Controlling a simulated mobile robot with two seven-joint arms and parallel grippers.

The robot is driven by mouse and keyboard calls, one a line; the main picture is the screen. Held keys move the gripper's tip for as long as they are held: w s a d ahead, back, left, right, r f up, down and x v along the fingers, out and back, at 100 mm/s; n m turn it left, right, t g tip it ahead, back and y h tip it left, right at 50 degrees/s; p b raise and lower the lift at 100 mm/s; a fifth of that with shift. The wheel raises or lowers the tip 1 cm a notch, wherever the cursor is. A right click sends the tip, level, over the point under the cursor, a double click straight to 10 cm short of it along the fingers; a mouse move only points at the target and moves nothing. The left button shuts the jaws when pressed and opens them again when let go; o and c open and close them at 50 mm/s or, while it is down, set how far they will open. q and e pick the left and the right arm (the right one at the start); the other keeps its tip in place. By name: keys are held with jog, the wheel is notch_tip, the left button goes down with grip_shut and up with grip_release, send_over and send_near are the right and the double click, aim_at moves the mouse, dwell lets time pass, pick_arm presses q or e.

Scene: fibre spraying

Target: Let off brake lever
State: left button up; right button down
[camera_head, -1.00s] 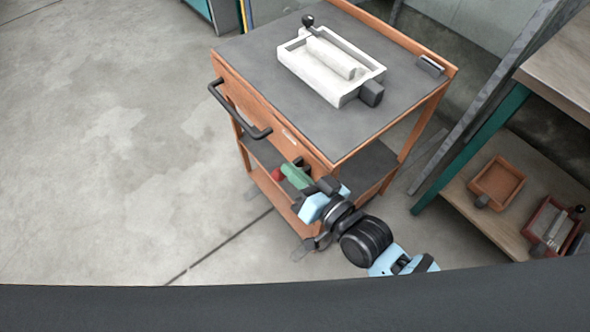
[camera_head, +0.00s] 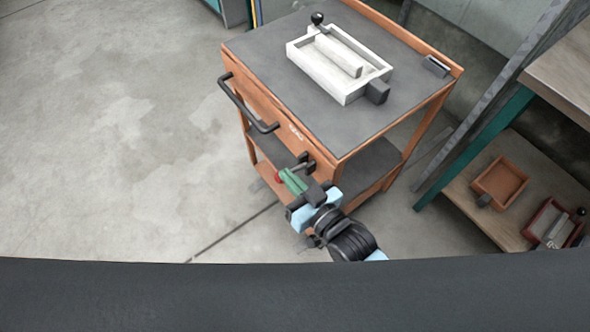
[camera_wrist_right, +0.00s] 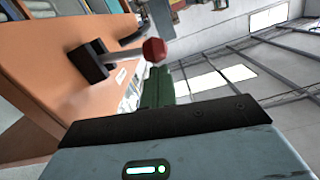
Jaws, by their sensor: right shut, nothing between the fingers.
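The brake lever is on the front panel of the orange cart (camera_head: 234,68). It has a dark bracket (camera_head: 307,162) and a red knob (camera_head: 279,177). My right gripper (camera_head: 292,180) has green fingers, shut and empty, right beside the knob. In the wrist view the green fingers (camera_wrist_right: 157,85) appear just below the knob; I cannot tell whether they touch it. My left gripper is not in view.
A black handle bar (camera_head: 245,104) sticks out from the cart's front. A white tray (camera_head: 340,90) with a black knob stands on the cart top. A shelf at right holds an orange tray (camera_head: 515,181) and a dark red tray (camera_head: 541,229). The floor at left is clear.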

notch_tip(320, 180, down, 7)
jog(key=n+b, duration=0.1)
jog(key=n, duration=0.7)
jog(key=shift+s+a+r+n+t+h, duration=0.2)
jog(key=shift+s+a+n+t+h, duration=0.1)
jog(key=shift+a+n+t+h, duration=0.1)
jog(key=shift+b, duration=0.3)
jog(key=shift+r, duration=0.15)
